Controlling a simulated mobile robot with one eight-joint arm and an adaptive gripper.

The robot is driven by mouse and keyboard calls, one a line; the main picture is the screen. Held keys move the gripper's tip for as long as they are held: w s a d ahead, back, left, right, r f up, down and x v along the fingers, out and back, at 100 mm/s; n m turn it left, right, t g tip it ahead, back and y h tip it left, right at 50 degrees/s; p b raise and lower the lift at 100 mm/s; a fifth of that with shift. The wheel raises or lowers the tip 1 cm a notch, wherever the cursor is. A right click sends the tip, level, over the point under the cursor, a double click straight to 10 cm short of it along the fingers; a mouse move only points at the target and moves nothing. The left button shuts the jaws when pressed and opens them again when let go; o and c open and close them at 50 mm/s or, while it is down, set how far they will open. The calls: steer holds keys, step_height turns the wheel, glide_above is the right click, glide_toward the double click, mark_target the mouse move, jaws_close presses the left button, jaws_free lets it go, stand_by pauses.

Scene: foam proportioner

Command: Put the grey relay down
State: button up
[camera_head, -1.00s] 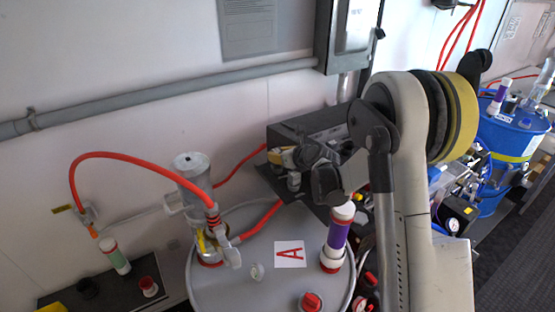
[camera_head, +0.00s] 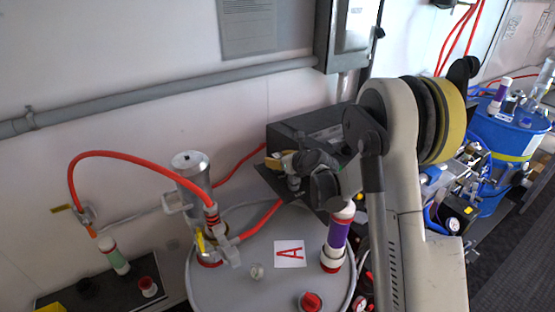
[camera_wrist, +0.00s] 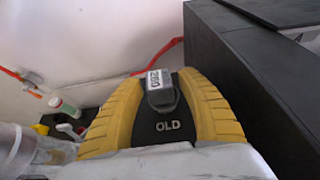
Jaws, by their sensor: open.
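The grey relay (camera_wrist: 161,96) is a small dark grey block with a white label reading 260, in the wrist view. It sits between the yellow fingertips of my gripper (camera_wrist: 160,80), which is open around it. Whether either finger touches it I cannot tell. A black surface (camera_wrist: 169,138) with the white word OLD shows just below the relay, between the fingers. In the head view my gripper (camera_head: 276,162) is low at the left end of a black box, over a dark ledge. The relay cannot be made out there.
The black box (camera_wrist: 262,75) rises close on the right of my gripper. A grey drum (camera_head: 230,285) marked A stands in front, with a purple-banded cylinder (camera_head: 337,235) and a red hose (camera_head: 120,155). A white wall (camera_head: 130,150) is behind.

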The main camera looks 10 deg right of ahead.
steer(key=shift+r+p, duration=0.3)
steer(key=v, duration=1.1)
steer(key=shift+s+d+r, duration=0.1)
steer(key=shift+s+r, duration=0.1)
steer(key=shift+s, duration=0.1)
steer(key=s+a+r+n+g+h, duration=0.15)
steer(key=s+r+n, duration=0.25)
steer(key=s+n, duration=0.45)
steer(key=s+a+r+n+g, duration=0.2)
steer(key=s+a+r+n, duration=0.1)
steer(key=s+n, duration=0.55)
steer(key=s+d+n+g+h, duration=0.1)
steer(key=s+n+h, duration=0.1)
steer(key=s+n, duration=1.3)
steer(key=shift+f, duration=0.5)
steer(key=shift+b, duration=0.3)
